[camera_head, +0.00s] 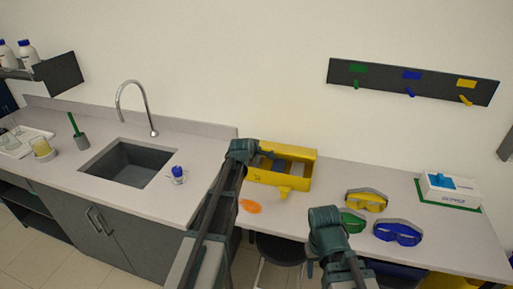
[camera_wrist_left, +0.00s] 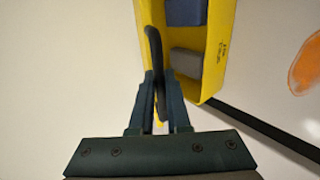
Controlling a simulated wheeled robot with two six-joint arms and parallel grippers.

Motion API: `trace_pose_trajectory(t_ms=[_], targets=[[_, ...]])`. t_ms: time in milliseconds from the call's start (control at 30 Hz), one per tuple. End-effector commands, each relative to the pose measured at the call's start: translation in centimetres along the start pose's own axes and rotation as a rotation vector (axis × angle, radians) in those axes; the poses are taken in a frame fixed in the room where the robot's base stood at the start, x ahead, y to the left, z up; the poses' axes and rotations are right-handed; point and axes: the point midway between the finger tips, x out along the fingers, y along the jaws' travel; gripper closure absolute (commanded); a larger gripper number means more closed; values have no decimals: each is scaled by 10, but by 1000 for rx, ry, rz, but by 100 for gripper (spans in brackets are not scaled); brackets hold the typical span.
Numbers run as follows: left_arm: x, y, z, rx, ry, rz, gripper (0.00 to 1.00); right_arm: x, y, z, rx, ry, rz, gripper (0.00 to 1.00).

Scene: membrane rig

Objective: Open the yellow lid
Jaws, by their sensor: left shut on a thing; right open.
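A yellow box-like unit (camera_head: 308,172) stands at the back of the right-hand bench, with open gaps in its top and a small yellow tab on its front. In the left wrist view its yellow body (camera_wrist_left: 216,70) shows grey and blue blocks inside. My left gripper (camera_head: 266,154) is at the unit's back left corner. In the wrist view its fingers (camera_wrist_left: 160,95) are shut on a dark curved handle-like piece (camera_wrist_left: 154,45) beside the yellow wall. Whether this piece belongs to the lid is unclear. My right gripper (camera_head: 325,216) is open above the bench front; its fingertips are hard to make out.
An orange patch (camera_head: 250,206) lies in front of the unit. Yellow goggles (camera_head: 367,201), green goggles (camera_head: 353,221) and blue goggles (camera_head: 398,232) lie to the right, near a white box (camera_head: 450,190). A sink (camera_head: 130,164) is at the left. A stool (camera_head: 281,248) stands below.

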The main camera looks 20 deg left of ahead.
Motion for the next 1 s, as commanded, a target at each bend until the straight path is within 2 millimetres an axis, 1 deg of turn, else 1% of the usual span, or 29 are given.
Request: trace_pose_trajectory(t_ms=[33, 200, 333, 400, 567, 700, 800, 1000], targets=[[-5, 20, 0, 1, 0, -27, 100, -23, 2, 1, 0, 0, 0, 50], [-6, 44, 0, 1, 0, -127, 100, -59, 6, 4, 3, 0, -1, 50], [-6, 61, 0, 1, 0, -197, 100, -82, 8, 5, 9, 0, -2, 50], [-5, 69, 0, 0, 1, -219, 100, -91, 8, 5, 11, 0, -2, 50], [-1, 89, 0, 0, 1, -224, 100, -105, 10, 6, 13, 0, -3, 50], [4, 111, 0, -1, 1, -223, 100, -118, 11, 7, 13, -1, -3, 50], [8, 122, 0, -1, 1, -222, 100, -125, 12, 8, 12, -1, -3, 50], [15, 138, 0, -1, 1, -222, 100, -133, 12, 8, 11, -2, -3, 50]])
